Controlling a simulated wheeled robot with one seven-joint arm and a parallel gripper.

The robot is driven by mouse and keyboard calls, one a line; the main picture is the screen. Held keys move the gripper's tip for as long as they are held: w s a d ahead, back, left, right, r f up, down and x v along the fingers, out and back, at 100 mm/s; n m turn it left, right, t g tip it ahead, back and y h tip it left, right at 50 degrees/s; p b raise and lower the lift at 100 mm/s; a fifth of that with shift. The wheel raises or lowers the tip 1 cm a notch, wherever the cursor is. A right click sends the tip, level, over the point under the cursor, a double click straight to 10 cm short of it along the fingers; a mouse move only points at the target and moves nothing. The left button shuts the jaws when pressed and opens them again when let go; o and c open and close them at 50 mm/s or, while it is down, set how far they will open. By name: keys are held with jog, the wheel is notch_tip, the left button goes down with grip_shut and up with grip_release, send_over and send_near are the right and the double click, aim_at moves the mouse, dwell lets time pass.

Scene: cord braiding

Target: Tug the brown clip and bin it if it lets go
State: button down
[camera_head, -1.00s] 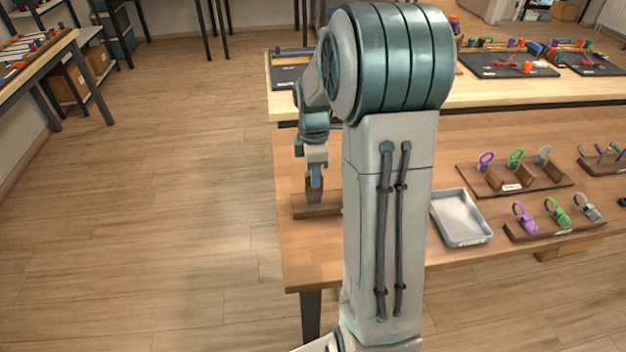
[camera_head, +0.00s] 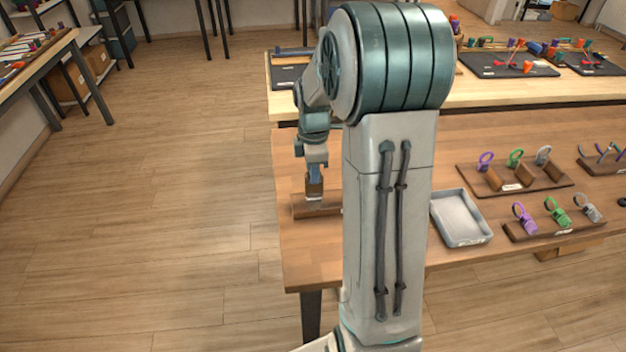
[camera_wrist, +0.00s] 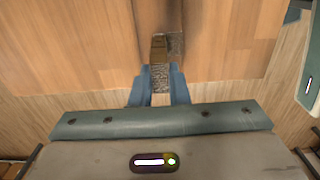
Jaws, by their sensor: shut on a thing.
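My gripper (camera_head: 314,183) is at the left part of the wooden table, pointing down over a dark wooden board (camera_head: 326,210). In the wrist view the two blue fingers (camera_wrist: 161,88) are closed on a small brown and grey piece, the brown clip (camera_wrist: 158,46). Its grey speckled part lies between the fingertips and its brown part reaches beyond them, toward the board. I cannot tell whether the clip is still fastened to the board or free of it. My arm hides the board's right end in the head view.
A shallow grey tray (camera_head: 460,216) lies empty on the table, right of my arm. Farther right, wooden racks (camera_head: 514,187) hold purple, green and grey ringed pieces. A bench behind (camera_head: 540,92) carries dark mats with coloured parts. Open floor lies to the left.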

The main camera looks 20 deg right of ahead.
dwell(0.4)
jog(key=c, duration=1)
grip_release()
jog(key=shift+r+p, duration=2.35)
jog(key=shift+r, duration=0.6)
